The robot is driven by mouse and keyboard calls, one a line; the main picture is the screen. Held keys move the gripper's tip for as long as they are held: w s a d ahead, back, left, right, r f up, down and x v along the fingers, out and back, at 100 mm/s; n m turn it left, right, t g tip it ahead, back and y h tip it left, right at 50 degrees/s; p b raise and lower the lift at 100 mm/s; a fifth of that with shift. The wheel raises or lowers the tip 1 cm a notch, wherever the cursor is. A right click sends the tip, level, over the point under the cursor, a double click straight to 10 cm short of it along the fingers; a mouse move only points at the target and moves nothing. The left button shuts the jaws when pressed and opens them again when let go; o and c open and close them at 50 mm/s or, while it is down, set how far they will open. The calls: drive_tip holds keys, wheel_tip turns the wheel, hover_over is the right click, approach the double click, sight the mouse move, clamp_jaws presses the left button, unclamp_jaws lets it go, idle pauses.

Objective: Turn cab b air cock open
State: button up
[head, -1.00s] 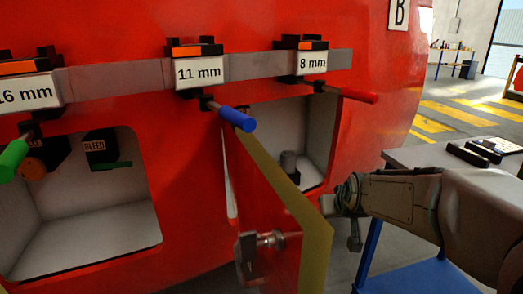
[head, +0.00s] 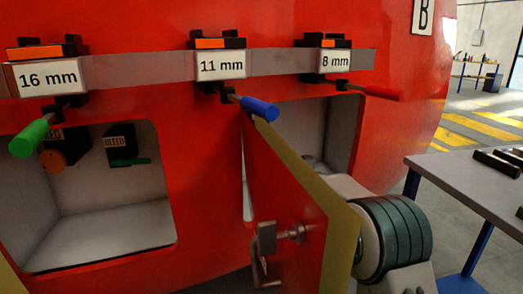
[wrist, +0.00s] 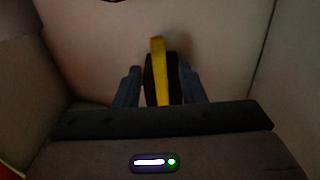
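In the wrist view, a cock with a yellow lever (wrist: 158,68) on a dark body sits against the pale back wall of a compartment. The lever runs upright in that picture. My gripper (wrist: 161,72) has one finger on each side of the cock, with small gaps showing, so it looks open around it. In the head view, my arm reaches behind the open red door (head: 290,190) into the right compartment (head: 318,125). The door hides my gripper and the cock there. No label on the cock can be read.
The door, with yellow edges and a latch (head: 268,240), stands out between the two compartments. The left compartment (head: 105,235) holds an orange knob (head: 54,161) and a green BLEED lever (head: 130,162). Labelled tools hang above on a grey strip. A table (head: 470,185) stands right.

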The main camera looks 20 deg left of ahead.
drive_tip(key=shift+x, duration=2.55)
drive_tip(key=shift+c, duration=0.3)
clamp_jaws()
